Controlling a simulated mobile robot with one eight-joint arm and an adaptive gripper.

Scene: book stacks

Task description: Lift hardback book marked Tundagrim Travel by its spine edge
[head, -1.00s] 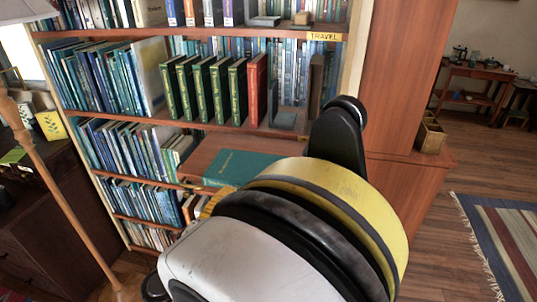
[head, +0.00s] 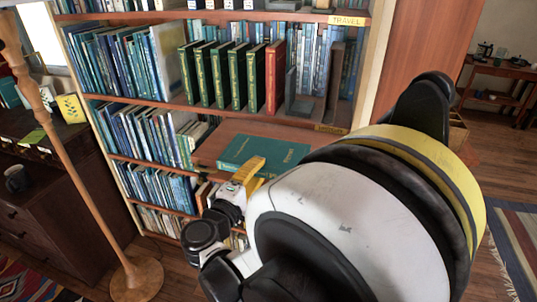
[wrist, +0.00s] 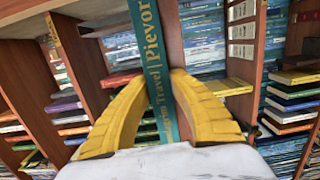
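The teal hardback book (head: 262,150) lies flat on a brown board that juts out from the bookcase, with gold lettering on its cover. In the wrist view its spine (wrist: 150,42) runs down between my fingers. "Travel" and "Pievor" are readable on it; the lower lettering is partly hidden. My gripper (wrist: 157,76) has two yellow fingers, one on each side of the spine. They are open, with a gap about as wide as the spine, and I cannot tell if they touch it. In the head view my gripper (head: 246,172) is at the book's front left edge.
The brown board (head: 222,141) carries the book. Above it, several green books (head: 220,78) and a red book (head: 275,77) stand upright beside grey bookends (head: 300,103). A floor lamp (head: 88,180) stands at left. Open floor lies at right.

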